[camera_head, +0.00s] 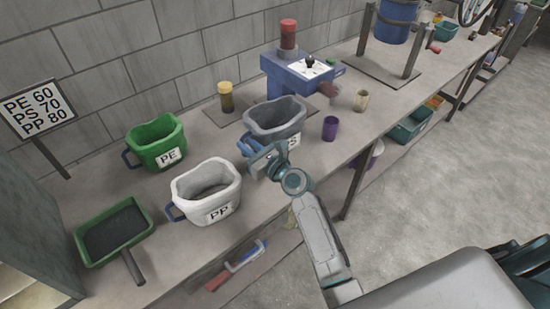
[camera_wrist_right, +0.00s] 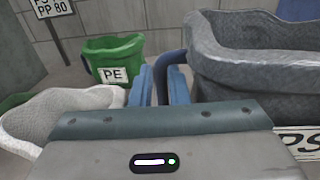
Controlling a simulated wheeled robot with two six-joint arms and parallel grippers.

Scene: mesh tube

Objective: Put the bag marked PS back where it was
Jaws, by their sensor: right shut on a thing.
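The grey bag marked PS (camera_head: 275,117) is at the middle of the bench in the head view, upright, in front of the blue machine. Its label is partly hidden by my right gripper (camera_head: 257,158). In the right wrist view, the grey bag (camera_wrist_right: 255,68) fills the right side, and its dark blue handle (camera_wrist_right: 171,62) runs down to the blue fingers of my right gripper (camera_wrist_right: 160,88). That gripper is shut on the handle. I cannot tell whether the bag's base touches the bench. My left gripper is not in view.
A green bag marked PE (camera_head: 155,142) and a white bag marked PP (camera_head: 205,192) stand to the left. A wall sign (camera_head: 38,108) lists PE 60, PS 70, PP 80. A purple cup (camera_head: 330,128) and a yellow-lidded jar (camera_head: 226,97) stand near the grey bag.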

